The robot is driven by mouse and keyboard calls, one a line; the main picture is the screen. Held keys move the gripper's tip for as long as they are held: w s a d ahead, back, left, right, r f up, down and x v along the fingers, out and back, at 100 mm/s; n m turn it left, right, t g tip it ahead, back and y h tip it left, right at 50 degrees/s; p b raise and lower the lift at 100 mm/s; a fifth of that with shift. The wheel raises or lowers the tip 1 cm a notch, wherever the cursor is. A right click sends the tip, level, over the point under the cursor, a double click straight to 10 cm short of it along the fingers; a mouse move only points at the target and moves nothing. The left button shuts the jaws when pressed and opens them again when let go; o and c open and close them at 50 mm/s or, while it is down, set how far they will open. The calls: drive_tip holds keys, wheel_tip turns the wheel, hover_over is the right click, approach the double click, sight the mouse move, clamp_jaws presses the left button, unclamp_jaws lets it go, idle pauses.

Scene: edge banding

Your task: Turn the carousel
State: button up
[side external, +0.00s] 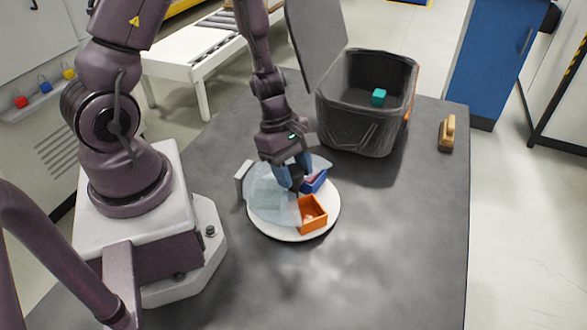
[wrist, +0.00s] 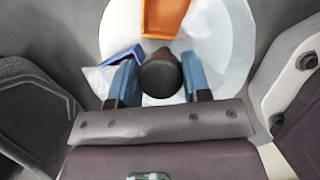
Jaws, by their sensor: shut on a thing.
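The carousel (side external: 285,234) is a round white turntable on the dark table; its white disc also shows in the wrist view (wrist: 226,40). On it stand an orange open bin (side external: 312,214), nearer the front, and a blue bin (side external: 317,182) at the back right. A translucent pale cover (side external: 265,200) spans its left part. My gripper (side external: 292,182) points down over the middle of the disc. In the wrist view, its blue fingers are shut on a dark round knob (wrist: 160,76). The side external view mostly hides this grip.
A black open-lidded bin (side external: 362,133) with a teal block (side external: 378,97) inside stands behind the carousel. A small tan wooden object (side external: 448,132) lies at the table's right. A small grey upright piece (side external: 242,178) stands left of the disc. The front right table is clear.

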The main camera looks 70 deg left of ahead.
drive_tip(key=shift+n+t+y, duration=0.5)
drive_tip(key=shift+n+t, duration=0.4)
drive_tip(key=shift+n, duration=1.5)
drive_tip(key=shift+n+t+y, duration=0.3)
drive_tip(key=shift+n+y, duration=0.1)
drive_tip(key=shift+n, duration=1.2)
drive_tip(key=o, duration=1.3)
drive_tip(key=shift+c, duration=0.2)
